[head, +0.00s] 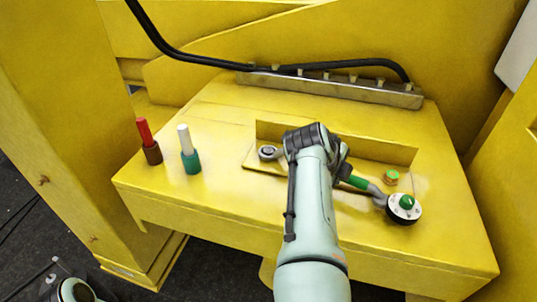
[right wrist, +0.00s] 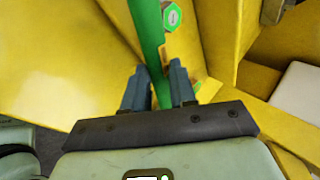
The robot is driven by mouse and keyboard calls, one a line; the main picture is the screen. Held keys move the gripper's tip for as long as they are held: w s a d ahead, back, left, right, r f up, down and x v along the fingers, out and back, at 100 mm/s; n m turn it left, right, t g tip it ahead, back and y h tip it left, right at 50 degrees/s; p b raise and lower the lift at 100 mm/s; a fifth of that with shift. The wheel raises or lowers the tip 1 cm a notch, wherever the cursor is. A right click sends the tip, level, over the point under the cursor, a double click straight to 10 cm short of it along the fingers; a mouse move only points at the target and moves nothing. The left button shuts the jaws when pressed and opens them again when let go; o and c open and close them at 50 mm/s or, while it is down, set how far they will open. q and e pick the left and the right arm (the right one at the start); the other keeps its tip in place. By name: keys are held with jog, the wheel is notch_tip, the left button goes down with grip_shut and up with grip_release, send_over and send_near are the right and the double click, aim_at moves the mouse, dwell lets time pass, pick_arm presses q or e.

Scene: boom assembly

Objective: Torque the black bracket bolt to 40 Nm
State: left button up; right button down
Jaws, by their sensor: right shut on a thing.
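My right gripper (right wrist: 158,75) is shut on a green handle (right wrist: 149,30), which runs between its two fingers in the right wrist view. In the head view the green handle (head: 357,182) comes out to the right of my wrist. It leads to a grey joint beside a round black-and-white disc with a green knob (head: 405,203). A grey ring-shaped head (head: 268,153) shows left of my wrist; my arm hides whether it joins the handle. A small brass-and-green fitting (head: 391,177) sits behind the handle. I cannot make out which part is the black bracket bolt. My left gripper is not in view.
The yellow work surface (head: 230,210) has a raised plate (head: 395,154) behind the tool. Red-topped (head: 144,135) and white-topped (head: 185,138) cylinders stand at the left. A black hose (head: 200,61) and a metal rail (head: 335,87) run along the back. The left front is clear.

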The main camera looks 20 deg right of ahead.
jog(key=shift+r, duration=0.1)
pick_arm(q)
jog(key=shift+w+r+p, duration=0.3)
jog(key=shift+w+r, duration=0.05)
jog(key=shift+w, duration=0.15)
pick_arm(e)
jog(key=shift+s+a+m+g+h, duration=0.15)
jog(key=shift+s+a+m+g, duration=0.2)
jog(key=shift+a, duration=0.2)
jog(key=shift+s+a+m+g+h, duration=0.15)
jog(key=shift+s+a+m+g, duration=0.15)
jog(key=shift+a+m, duration=0.2)
jog(key=shift+s, duration=0.1)
jog(key=shift+a, duration=0.15)
jog(key=shift+s+a+m, duration=0.25)
jog(key=shift+a+m, duration=0.1)
jog(key=shift+a, duration=0.15)
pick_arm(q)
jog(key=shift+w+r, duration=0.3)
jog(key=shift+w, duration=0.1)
pick_arm(e)
jog(key=shift+s+a+m+g, duration=0.3)
jog(key=shift+a+m+g, duration=0.1)
jog(key=shift+a, duration=0.2)
jog(key=shift+s+a+m+g+h, duration=0.2)
jog(key=shift+a+m+g, duration=0.2)
jog(key=shift+a, duration=0.25)
jog(key=shift+s+a+m+g+h, duration=0.1)
jog(key=shift+s+a+m+g, duration=0.15)
jog(key=shift+a+m, duration=0.25)
